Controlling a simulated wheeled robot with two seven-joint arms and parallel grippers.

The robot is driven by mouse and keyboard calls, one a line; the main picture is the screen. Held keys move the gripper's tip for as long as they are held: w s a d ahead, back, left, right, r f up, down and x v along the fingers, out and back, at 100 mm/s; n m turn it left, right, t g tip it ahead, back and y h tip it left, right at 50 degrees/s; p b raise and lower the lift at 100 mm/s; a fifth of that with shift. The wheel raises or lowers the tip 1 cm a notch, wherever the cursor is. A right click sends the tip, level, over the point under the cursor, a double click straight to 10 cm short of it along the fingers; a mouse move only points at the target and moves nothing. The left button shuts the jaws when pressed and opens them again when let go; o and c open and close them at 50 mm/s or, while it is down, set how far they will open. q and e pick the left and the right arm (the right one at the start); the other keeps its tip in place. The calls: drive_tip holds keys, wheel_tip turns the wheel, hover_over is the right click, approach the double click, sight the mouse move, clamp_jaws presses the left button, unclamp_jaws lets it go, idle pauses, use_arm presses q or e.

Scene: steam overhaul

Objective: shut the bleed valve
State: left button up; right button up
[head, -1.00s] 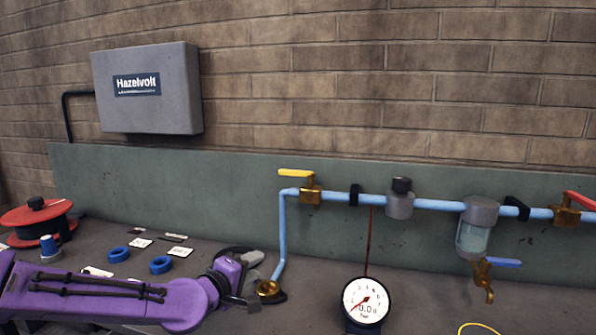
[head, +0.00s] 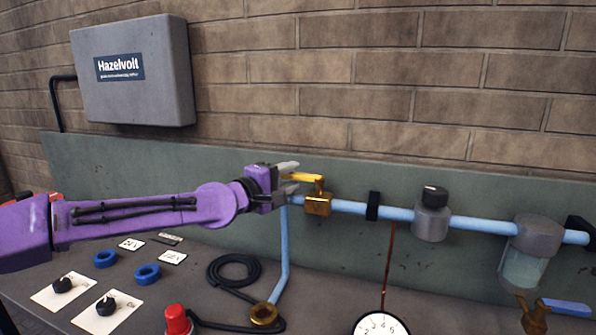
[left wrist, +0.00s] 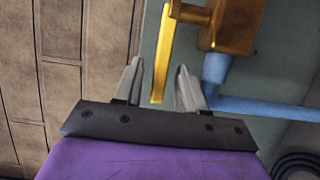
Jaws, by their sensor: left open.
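A brass valve (head: 317,205) with a yellow lever (head: 304,178) sits at the left end of the light blue pipe (head: 345,207). The lever points left, roughly along the pipe's horizontal run. My left gripper (head: 287,179) is open at the lever's free end. In the left wrist view the yellow lever (left wrist: 163,50) reaches down between the open fingertips (left wrist: 157,72), with gaps on both sides. The valve body (left wrist: 228,25) is at the upper right there. A second brass valve (head: 533,318) with a blue lever (head: 567,307) is at the lower right. My right gripper is not in view.
A black-knobbed grey fitting (head: 431,217) and a clear bowl (head: 524,268) are on the pipe to the right. A gauge (head: 381,326) stands in front. Blue rings (head: 147,274), a black hose coil (head: 234,270) and a red-topped part (head: 177,320) are on the bench.

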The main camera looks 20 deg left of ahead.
use_arm(q)
drive_tip(key=x, duration=0.2)
drive_tip(key=shift+w+d, duration=0.15)
drive_tip(key=shift+w, duration=0.2)
drive_tip(key=shift+w+d, duration=0.1)
drive_tip(key=shift+c, duration=0.3)
clamp_jaws()
